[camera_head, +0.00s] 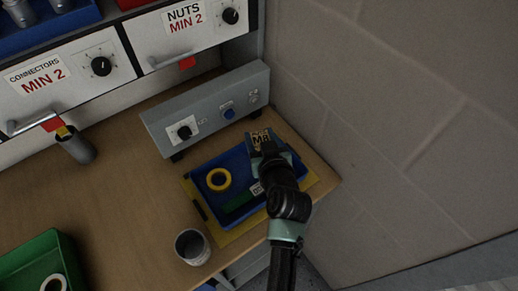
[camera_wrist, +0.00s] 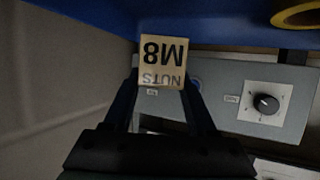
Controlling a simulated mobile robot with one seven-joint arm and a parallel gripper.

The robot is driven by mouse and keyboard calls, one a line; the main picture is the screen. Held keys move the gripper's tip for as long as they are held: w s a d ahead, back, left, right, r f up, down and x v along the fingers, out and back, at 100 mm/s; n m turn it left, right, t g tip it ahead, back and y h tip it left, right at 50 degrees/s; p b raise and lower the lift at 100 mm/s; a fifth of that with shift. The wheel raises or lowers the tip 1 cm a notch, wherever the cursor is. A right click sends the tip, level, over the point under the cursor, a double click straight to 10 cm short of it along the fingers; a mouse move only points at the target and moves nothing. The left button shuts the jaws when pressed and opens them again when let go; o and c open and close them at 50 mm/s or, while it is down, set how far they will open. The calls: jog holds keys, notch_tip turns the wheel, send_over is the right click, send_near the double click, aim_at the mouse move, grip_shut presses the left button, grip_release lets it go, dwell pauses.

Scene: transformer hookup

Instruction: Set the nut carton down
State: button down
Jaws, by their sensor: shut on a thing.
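The nut carton (camera_head: 261,137) is a small tan box with black M8 lettering. In the wrist view the carton (camera_wrist: 162,50) sits between the two fingertips, and its label reads "M8 NUTS" upside down. My gripper (camera_head: 264,150) is shut on it; the dark fingers of my gripper (camera_wrist: 163,88) also show in the wrist view. The carton is at the far right part of the blue tray (camera_head: 197,194), seen from above. I cannot tell whether it touches the tray or hangs over it. My wrist hides part of the tray's right side.
The tray holds a yellow ring (camera_head: 218,179) and a green item (camera_head: 240,200). A grey control box (camera_head: 210,112) stands behind it. A grey cup (camera_head: 192,246) stands in front, a green bin (camera_head: 38,262) at lower left. A block wall (camera_head: 400,120) rises at right. The bench middle is clear.

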jog(key=shift+f, duration=1.85)
jog(key=shift+f+b, duration=0.2)
jog(key=shift+b, duration=0.25)
jog(key=shift+c, duration=1)
grip_release()
